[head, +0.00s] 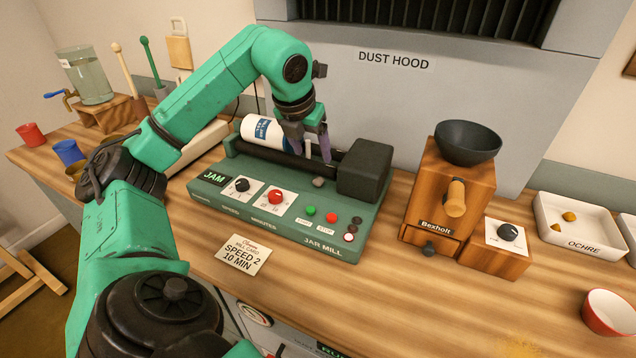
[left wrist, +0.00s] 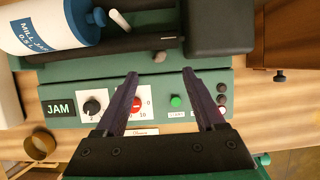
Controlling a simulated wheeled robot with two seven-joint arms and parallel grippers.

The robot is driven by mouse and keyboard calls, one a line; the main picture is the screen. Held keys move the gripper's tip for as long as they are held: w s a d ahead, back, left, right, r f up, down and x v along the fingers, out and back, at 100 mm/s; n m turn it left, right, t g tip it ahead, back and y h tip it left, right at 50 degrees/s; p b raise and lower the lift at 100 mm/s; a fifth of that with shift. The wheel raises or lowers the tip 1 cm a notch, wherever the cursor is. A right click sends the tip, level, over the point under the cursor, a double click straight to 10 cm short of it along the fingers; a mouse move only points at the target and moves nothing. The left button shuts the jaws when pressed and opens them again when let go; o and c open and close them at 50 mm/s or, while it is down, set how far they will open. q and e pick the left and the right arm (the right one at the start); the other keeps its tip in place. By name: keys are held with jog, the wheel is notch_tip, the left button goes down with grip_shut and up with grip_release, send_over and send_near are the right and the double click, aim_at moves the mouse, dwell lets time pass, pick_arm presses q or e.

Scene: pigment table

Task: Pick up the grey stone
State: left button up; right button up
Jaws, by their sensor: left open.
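The grey stone (head: 319,182) is a small rounded lump on the green jar mill (head: 232,212), at the front edge of the black rollers and left of the black block. It also shows in the left wrist view (left wrist: 159,57), just beyond the gap between the fingertips. My left gripper (head: 312,157) is open and empty above the mill, fingers pointing down. In the left wrist view the two fingers (left wrist: 160,73) are spread wide, and nothing lies between them. My right gripper is not in view.
A white and blue mill jar (head: 256,130) lies on the rollers (head: 275,156), left of the gripper. A black block (head: 364,170) stands close to the stone's right. A wooden grinder (head: 445,195) stands further right. A card (head: 243,254) lies in front of the mill.

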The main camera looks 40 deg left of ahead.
aim_at(318, 178)
pick_arm(q)
jog(key=x, duration=0.7)
jog(key=p+x, duration=0.1)
jog(key=x, duration=0.2)
jog(key=shift+s+a+f, duration=0.1)
jog(key=shift+s+f, duration=0.1)
jog(key=shift+f, duration=0.05)
grip_shut()
